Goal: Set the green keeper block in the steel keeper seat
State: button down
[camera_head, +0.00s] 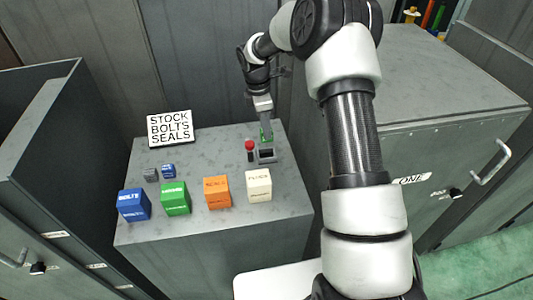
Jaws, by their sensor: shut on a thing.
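The green keeper block (263,136) is small and shows only in part, between the fingers of my gripper (265,132). My gripper points down and is shut on the block. The steel keeper seat (267,156) is a grey block with a dark opening at the back right of the grey bench. The keeper block is just behind or above the seat in the picture. I cannot tell whether the two touch.
A red knob (250,145) stands just left of the seat. Blue (134,205), green (175,198), orange (217,192) and white (258,185) boxes line the bench front. A sign (170,128) and small grey and blue blocks (168,171) sit at left. Cabinets flank the bench.

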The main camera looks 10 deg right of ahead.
aim_at(249, 142)
notch_tip(249, 142, down, 8)
jog(key=shift+f, duration=0.1)
dwell(0.4)
jog(key=shift+f, duration=0.1)
jog(key=c, duration=1.5)
grip_release()
jog(key=shift+f, duration=0.1)
